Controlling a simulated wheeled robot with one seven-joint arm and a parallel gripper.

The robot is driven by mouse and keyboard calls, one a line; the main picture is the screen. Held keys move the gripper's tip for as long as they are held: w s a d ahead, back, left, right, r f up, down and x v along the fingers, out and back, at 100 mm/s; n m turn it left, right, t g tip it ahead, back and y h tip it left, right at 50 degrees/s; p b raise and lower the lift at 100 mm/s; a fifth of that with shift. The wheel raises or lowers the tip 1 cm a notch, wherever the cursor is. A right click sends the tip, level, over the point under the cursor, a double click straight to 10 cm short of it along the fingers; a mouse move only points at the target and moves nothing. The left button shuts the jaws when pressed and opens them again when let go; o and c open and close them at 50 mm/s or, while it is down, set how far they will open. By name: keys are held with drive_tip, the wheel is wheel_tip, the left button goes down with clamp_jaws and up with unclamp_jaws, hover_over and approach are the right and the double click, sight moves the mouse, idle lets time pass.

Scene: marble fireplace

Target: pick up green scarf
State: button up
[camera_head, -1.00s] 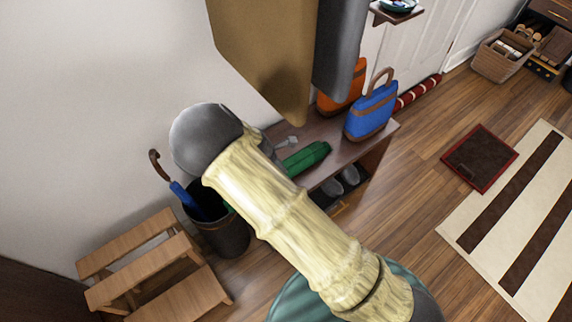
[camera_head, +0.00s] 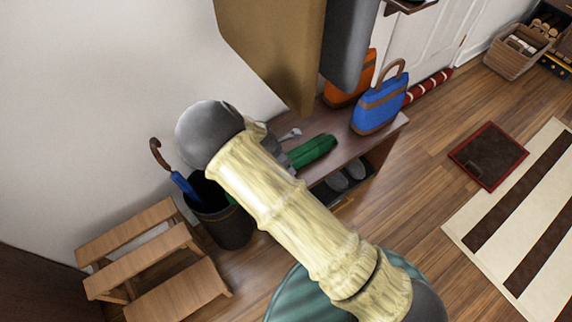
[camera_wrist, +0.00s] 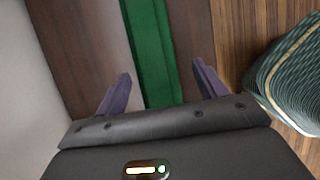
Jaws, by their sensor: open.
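The green scarf (camera_head: 313,151) lies folded in a long strip on the wooden bench (camera_head: 349,140). In the wrist view the scarf (camera_wrist: 153,55) runs away from me between the two purple fingers. My gripper (camera_wrist: 160,92) is open, with one finger on each side of the scarf. No finger visibly touches it. How high the fingers are above the bench is hard to tell. In the head view my arm hides the near end of the scarf and most of the gripper.
A blue bag (camera_head: 380,103) and an orange bag (camera_head: 352,82) stand at the bench's far end. Coats (camera_head: 275,50) hang above it. A black bin (camera_head: 222,218) with an umbrella and a wooden step stool (camera_head: 150,255) stand to the left. Shoes (camera_head: 338,181) sit under the bench.

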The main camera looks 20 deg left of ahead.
drive_tip(key=b+x, duration=0.1)
drive_tip(key=x, duration=0.4)
drive_tip(key=shift+w+f+b, duration=0.1)
drive_tip(key=shift+w+b, duration=0.1)
drive_tip(key=shift+b, duration=0.2)
drive_tip(key=c, duration=1.1)
drive_tip(key=shift+c, duration=0.2)
